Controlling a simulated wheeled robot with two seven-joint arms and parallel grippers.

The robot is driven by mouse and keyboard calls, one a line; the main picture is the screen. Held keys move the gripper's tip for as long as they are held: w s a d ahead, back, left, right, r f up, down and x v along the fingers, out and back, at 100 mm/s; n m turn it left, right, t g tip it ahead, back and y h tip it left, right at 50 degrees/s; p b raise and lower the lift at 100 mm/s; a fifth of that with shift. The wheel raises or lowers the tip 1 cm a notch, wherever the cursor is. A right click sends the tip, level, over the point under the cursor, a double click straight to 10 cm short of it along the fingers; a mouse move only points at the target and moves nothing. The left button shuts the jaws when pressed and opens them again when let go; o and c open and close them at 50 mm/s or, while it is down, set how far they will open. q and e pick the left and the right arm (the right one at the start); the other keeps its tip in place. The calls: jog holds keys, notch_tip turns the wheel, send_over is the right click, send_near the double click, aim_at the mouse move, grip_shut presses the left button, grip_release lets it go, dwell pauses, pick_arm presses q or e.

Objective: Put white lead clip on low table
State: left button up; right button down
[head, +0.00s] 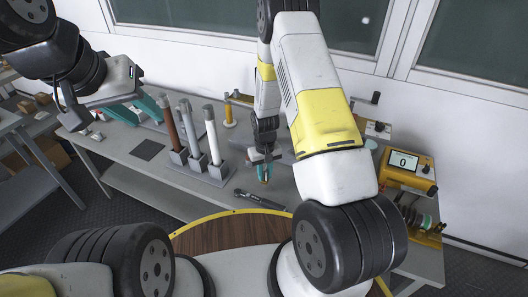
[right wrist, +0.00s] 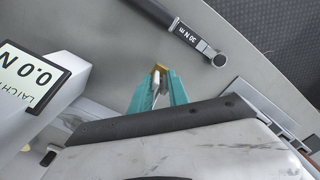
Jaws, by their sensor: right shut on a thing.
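My right gripper (head: 265,178) hangs just above the grey bench (head: 150,172), behind the torque wrench. It is shut on a small clip (right wrist: 159,76) with a white body and a brassy yellow end, likely the white lead clip. The clip is mostly hidden between the teal fingers (right wrist: 158,95) in the right wrist view. My left gripper (head: 138,112) is open and empty above the left part of the bench. A lower grey table (head: 30,125) shows at the left edge; I cannot tell which surface is the low table.
Brown, grey and white fuse tubes (head: 212,135) stand in grey holders left of my right gripper. A torque wrench (head: 260,200) lies at the bench's front edge, also in the right wrist view (right wrist: 190,35). A yellow meter (head: 405,170) stands right. A dark square pad (head: 147,149) lies left.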

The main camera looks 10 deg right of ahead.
jog(key=w+d, duration=0.1)
jog(key=d, duration=0.1)
jog(key=w+d, duration=0.2)
jog(key=shift+f, duration=0.2)
jog(key=shift+w+f, duration=0.1)
jog(key=shift+f, duration=1.7)
jog(key=shift+f, duration=0.1)
jog(key=c, duration=1.3)
grip_release()
